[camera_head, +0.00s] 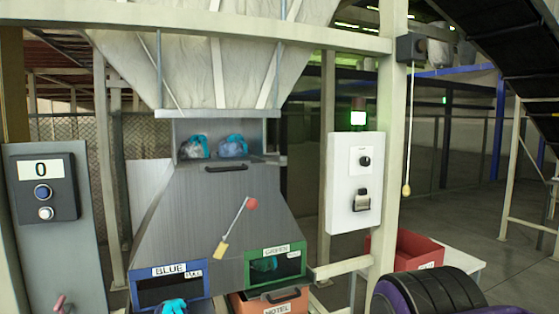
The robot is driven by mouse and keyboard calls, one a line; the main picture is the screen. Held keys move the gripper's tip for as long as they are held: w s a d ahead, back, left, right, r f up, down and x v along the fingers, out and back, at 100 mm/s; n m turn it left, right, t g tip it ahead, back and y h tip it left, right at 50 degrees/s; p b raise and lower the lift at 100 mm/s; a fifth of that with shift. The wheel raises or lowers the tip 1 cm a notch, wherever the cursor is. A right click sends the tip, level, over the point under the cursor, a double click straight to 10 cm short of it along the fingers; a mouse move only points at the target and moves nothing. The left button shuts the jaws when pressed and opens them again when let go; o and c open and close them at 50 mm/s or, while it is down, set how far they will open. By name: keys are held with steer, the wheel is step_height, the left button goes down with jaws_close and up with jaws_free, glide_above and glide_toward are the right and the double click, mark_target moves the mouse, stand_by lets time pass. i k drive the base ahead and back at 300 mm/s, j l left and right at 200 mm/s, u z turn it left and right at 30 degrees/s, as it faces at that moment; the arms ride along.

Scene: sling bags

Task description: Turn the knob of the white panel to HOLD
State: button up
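The white panel (343,205) is an upright box on a cream post, right of centre. A round black knob (365,160) sits on a pale plate in its upper part. A small label lies just above the knob; its text and the knob's pointer are too small to read, so I cannot tell which position it is at. Below the knob is a dark switch-like fitting (362,201) with a pale part. A lit lamp (358,118) with a green glow stands on top of the panel. My gripper is not in view.
A grey hopper chute (205,215) with a red-knobbed lever (236,226) stands left of the panel. A grey control box (65,210) is at far left. A pull cord (408,140) hangs right of the panel. A red bin (415,249) and black ribbed shape (430,293) lie below.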

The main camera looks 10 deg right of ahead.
mark_target(365, 162)
steer(key=i+j+z, duration=0.15)
steer(key=j+z, duration=0.2)
steer(key=i+j+z, duration=0.1)
steer(key=j+z, duration=0.55)
steer(key=i+l, duration=0.05)
